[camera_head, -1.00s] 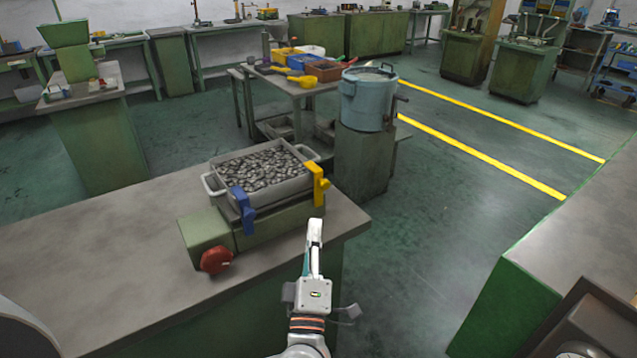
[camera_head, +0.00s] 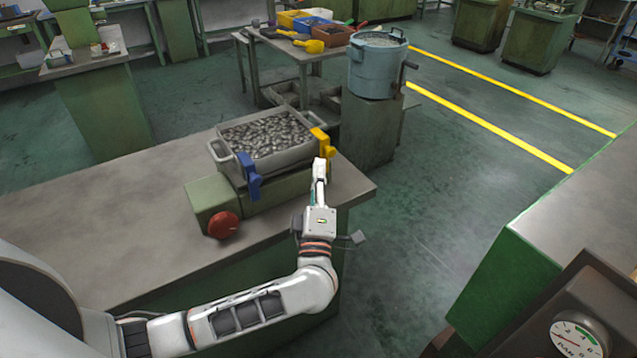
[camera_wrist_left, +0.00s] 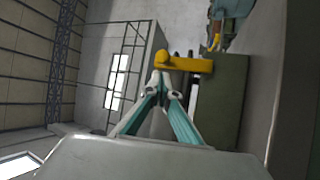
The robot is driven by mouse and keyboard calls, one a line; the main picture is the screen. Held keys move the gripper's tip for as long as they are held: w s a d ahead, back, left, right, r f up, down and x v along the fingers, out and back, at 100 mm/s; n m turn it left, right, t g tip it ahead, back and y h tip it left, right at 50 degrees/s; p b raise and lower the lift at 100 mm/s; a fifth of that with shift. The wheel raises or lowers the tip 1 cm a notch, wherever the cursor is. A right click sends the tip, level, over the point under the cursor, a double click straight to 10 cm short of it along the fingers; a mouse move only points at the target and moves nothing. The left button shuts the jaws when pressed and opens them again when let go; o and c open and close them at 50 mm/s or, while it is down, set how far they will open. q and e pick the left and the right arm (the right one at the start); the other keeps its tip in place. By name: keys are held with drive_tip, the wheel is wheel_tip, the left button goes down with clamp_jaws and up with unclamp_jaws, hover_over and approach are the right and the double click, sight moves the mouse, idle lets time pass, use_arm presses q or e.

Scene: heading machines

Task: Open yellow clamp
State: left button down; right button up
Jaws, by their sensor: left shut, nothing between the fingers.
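The yellow clamp (camera_head: 322,142) sits at the right front corner of the grey tray (camera_head: 212,152), which is full of small metal pieces and rests on a green machine base (camera_head: 280,191). My left gripper (camera_head: 319,166) is shut and empty, just in front of the yellow clamp and partly covering its lower part in the head view. In the left wrist view, the closed fingertips (camera_wrist_left: 161,77) lie close below the yellow clamp's arm (camera_wrist_left: 185,64). Whether they touch it cannot be told. My right gripper is not in view.
A blue clamp (camera_head: 249,175) is on the tray's left front side, and a red knob (camera_head: 223,225) is on the machine base. A blue pot (camera_head: 376,72) stands on a green cabinet behind. The bench top (camera_head: 120,222) is clear at left.

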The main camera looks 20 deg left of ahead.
sight(321, 145)
use_arm(q)
drive_tip(key=shift+x, duration=1.9)
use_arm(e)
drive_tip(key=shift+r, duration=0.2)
use_arm(q)
drive_tip(key=shift+f, duration=0.15)
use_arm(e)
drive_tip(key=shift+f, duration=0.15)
